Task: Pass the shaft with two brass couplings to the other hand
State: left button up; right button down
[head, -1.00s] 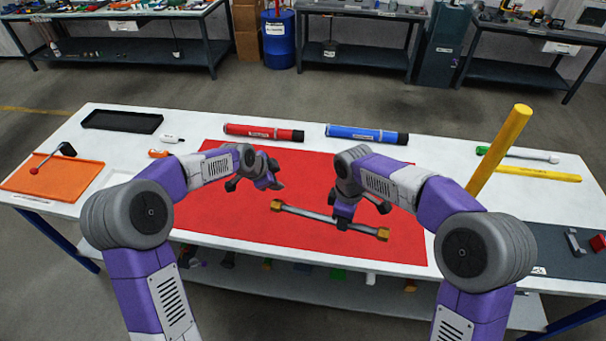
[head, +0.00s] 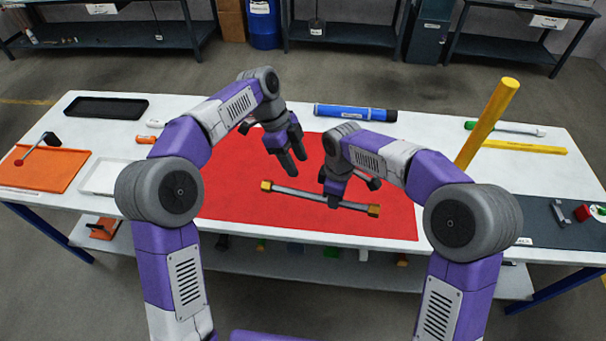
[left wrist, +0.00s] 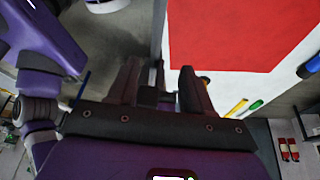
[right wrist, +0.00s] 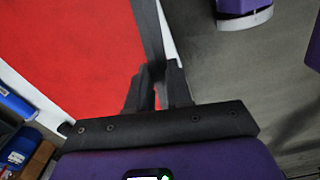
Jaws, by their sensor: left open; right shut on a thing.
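The shaft (head: 297,192) is a thin grey rod with a brass coupling at each end, the left one (head: 266,185) and the right one (head: 374,211). It is held near-level above the red mat (head: 235,200). My right gripper (head: 334,190) is shut on the shaft near its middle. In the right wrist view the shaft (right wrist: 148,30) runs up from between the fingers (right wrist: 160,85). My left gripper (head: 294,163) is open and empty, just behind the shaft's left half and apart from it. Its spread fingers show in the left wrist view (left wrist: 160,85).
A blue tube (head: 355,113) lies at the table's back. A yellow post (head: 487,122) stands at the right, by a green-handled tool (head: 500,128). An orange tray (head: 45,170) and a black tray (head: 105,107) are at the left. The mat's front is clear.

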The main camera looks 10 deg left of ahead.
aim_at(311, 193)
pick_arm(q)
jog(key=x, duration=1)
jog(key=shift+f, duration=0.25)
pick_arm(e)
jog(key=shift+r, duration=0.1)
pick_arm(q)
jog(key=shift+c, duration=0.2)
grip_shut()
pick_arm(e)
jog(key=shift+s+a, duration=0.1)
jog(key=c, duration=1.2)
grip_release()
pick_arm(q)
jog(key=shift+r, duration=0.1)
pick_arm(e)
jog(key=shift+o, duration=1.4)
